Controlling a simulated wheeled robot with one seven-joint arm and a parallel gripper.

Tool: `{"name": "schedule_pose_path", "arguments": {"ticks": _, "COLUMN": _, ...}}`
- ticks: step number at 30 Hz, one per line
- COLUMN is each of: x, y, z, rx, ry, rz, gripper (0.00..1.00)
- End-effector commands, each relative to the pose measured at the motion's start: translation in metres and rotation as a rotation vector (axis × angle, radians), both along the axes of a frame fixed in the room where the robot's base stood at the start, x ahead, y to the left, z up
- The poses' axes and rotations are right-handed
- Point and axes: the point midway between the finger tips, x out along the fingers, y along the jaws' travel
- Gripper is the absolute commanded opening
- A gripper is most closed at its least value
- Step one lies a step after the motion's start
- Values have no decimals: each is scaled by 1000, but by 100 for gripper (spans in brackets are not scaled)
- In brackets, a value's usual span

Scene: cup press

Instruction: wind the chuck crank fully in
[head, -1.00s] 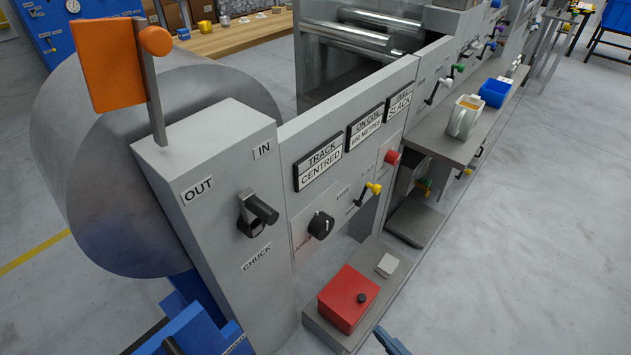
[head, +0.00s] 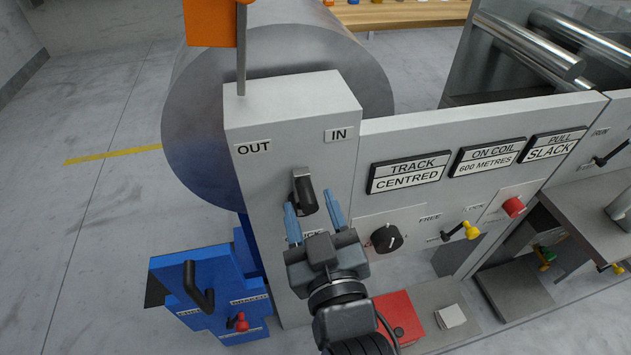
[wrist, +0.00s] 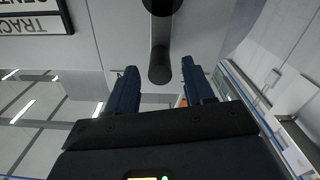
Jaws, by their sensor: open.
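The chuck crank (head: 306,197) is a dark handle on a grey arm, on the front of the grey cabinet (head: 255,215). It sits below the OUT label (head: 254,147) and the IN label (head: 339,135). My gripper (head: 311,203) is open in front of it, with one blue finger on either side of the handle's end. In the wrist view the handle (wrist: 160,62) points between the two fingertips (wrist: 159,68), with a gap visible on each side. The CHUCK label is mostly hidden behind my gripper.
A black knob (head: 386,238), a yellow-tipped lever (head: 461,232) and a red button (head: 513,207) are on the panel to the right. A red box (head: 400,315) stands below right. A blue unit with a black handle (head: 198,287) is at lower left.

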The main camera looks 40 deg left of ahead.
Motion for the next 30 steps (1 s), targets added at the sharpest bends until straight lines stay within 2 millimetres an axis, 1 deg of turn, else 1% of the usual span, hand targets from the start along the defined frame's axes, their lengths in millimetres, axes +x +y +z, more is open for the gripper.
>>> {"name": "schedule_pose_path", "arguments": {"ticks": 1, "x": 5, "y": 7, "z": 2, "rx": 2, "ry": -1, "rz": 0, "gripper": 53}}
{"name": "schedule_pose_path", "arguments": {"ticks": 3, "x": 13, "y": 16, "z": 1, "rx": 2, "ry": -1, "rz": 0, "gripper": 53}}
{"name": "schedule_pose_path", "arguments": {"ticks": 10, "x": 32, "y": 37, "z": 0, "rx": 2, "ry": 0, "rz": -1, "gripper": 53}}
{"name": "schedule_pose_path", "arguments": {"ticks": 15, "x": 37, "y": 43, "z": 0, "rx": 2, "ry": 0, "rz": -1, "gripper": 53}}
{"name": "schedule_pose_path", "arguments": {"ticks": 22, "x": 37, "y": 43, "z": 0, "rx": 1, "ry": 1, "rz": -1, "gripper": 53}}
{"name": "schedule_pose_path", "arguments": {"ticks": 23, "x": 37, "y": 43, "z": 0, "rx": 1, "ry": 1, "rz": -1, "gripper": 52}}
{"name": "schedule_pose_path", "arguments": {"ticks": 30, "x": 37, "y": 43, "z": 0, "rx": 1, "ry": 1, "rz": -1, "gripper": 29}}
